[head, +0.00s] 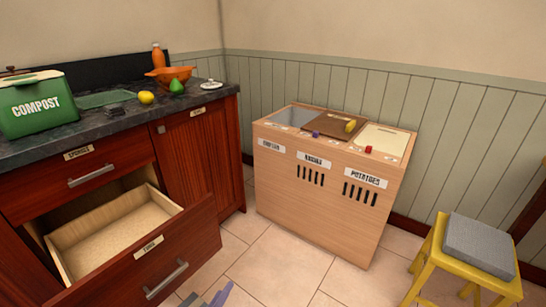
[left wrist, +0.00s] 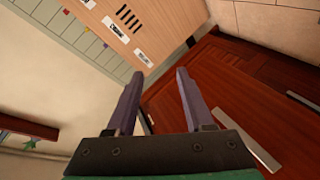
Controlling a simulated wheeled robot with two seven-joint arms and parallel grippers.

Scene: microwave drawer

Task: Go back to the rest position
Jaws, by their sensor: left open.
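My left gripper (head: 207,299) shows at the bottom edge of the head view, with only its finger ends in the picture. In the left wrist view my left gripper (left wrist: 157,82) has its two purple-grey fingers spread apart with nothing between them. The gripper is in front of the open lower drawer (head: 150,248) and to the right of its handle, apart from it in the picture. The drawer is pulled out and looks empty inside. My right gripper is not in view.
The drawer juts out at the left. Above it, the dark counter (head: 128,124) holds a green compost bin (head: 38,105), a lemon (head: 146,97) and an orange bowl (head: 172,76). A wooden sorting bin (head: 315,225) stands at the wall. A yellow stool (head: 440,253) is at right. Tiled floor between is clear.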

